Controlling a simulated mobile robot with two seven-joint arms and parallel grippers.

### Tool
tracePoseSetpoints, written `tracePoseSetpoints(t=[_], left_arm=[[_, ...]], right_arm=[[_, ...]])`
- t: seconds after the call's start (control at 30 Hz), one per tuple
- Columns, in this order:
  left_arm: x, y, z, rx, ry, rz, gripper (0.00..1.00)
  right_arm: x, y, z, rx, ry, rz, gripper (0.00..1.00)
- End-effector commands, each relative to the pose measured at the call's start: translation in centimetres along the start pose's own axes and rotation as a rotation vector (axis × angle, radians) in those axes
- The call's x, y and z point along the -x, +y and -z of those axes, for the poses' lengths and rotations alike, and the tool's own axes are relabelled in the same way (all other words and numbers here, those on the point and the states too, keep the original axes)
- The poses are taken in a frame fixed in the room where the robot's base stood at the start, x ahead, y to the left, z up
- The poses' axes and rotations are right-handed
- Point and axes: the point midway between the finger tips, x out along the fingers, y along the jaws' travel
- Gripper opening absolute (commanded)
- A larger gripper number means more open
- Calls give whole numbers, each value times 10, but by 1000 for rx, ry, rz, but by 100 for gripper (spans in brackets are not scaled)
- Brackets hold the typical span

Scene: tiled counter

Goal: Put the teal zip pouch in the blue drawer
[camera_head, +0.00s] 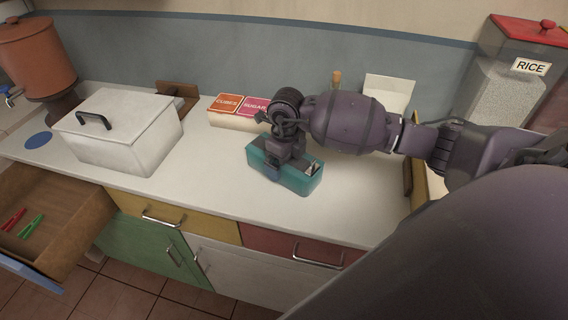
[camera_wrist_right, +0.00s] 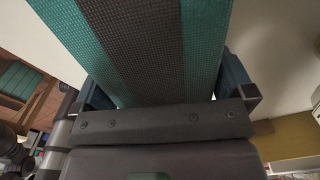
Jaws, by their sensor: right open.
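The teal zip pouch (camera_head: 302,180) lies on the white counter, right of centre, in the head view. My right gripper (camera_head: 284,163) is over it from above, with the fingers down at its sides. In the right wrist view the pouch (camera_wrist_right: 140,50), teal with a dark stripe, fills the space between the two open fingers (camera_wrist_right: 168,88). I cannot tell whether either finger touches it. The blue drawer (camera_head: 28,272) is pulled open at lower left; its blue front edge shows. A red and a green peg lie inside. My left gripper is not in view.
A white lidded box (camera_head: 120,130) with a dark handle stands on the counter between pouch and drawer. Labelled cube and sugar boxes (camera_head: 232,108) stand behind the pouch. A rice container (camera_head: 515,70) is at the back right. Counter between box and pouch is clear.

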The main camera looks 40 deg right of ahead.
Motion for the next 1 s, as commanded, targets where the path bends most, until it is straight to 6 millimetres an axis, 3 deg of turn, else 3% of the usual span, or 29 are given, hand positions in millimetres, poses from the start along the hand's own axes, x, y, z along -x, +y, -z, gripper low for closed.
tracePoseSetpoints(t=[0.33, 0.53, 0.6, 0.87, 1.0], left_arm=[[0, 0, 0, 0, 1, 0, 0], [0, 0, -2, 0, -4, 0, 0], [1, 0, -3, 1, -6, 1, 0], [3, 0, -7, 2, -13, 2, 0], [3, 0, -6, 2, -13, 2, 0]], right_arm=[[-7, 0, 0, 0, 1, 1, 98], [-7, 0, 0, 0, 1, 1, 68], [-7, 0, 0, 0, 0, 1, 62], [-3, 0, 0, 0, -1, 1, 62], [14, -1, -1, 0, -4, 3, 62]])
